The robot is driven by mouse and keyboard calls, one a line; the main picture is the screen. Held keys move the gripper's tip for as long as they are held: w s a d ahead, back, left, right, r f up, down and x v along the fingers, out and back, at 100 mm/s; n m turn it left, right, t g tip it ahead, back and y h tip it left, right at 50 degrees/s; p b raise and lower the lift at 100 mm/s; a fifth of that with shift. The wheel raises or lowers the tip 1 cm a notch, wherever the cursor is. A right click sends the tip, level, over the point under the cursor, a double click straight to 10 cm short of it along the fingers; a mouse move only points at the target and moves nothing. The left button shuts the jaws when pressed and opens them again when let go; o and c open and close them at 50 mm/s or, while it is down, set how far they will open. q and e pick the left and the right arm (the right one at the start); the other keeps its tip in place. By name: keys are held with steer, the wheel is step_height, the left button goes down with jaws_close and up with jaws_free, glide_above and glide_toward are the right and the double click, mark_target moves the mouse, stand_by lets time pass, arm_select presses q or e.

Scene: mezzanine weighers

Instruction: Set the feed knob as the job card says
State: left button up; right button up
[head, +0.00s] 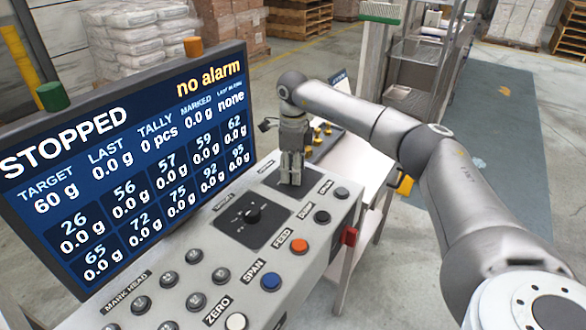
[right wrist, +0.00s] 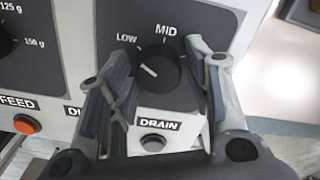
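The feed knob (right wrist: 158,72) is a round black dial on a dark plate in the right wrist view. Its white mark points up and left, towards LOW; MID is printed above it, and the right part of the scale is hidden by a finger. My right gripper (right wrist: 166,52) is open, with one finger on each side of the knob; I cannot tell whether they touch it. In the head view my right gripper (head: 291,181) points down over the knob's plate (head: 272,178) and hides the knob. My left gripper is not in view. I see no readable job card.
Another black knob (head: 253,214) with gram marks sits nearer on the panel. An orange FEED button (head: 299,246), a blue SPAN button (head: 271,281) and a DRAIN button (right wrist: 153,142) are close by. The screen (head: 130,150) reads STOPPED, no alarm, target 60 g. A red block (head: 349,236) juts from the panel's side.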

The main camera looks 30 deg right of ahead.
steer(key=shift+o, duration=0.6)
steer(key=shift+r, duration=0.15)
step_height(320, 180, up, 12)
stand_by(0.5)
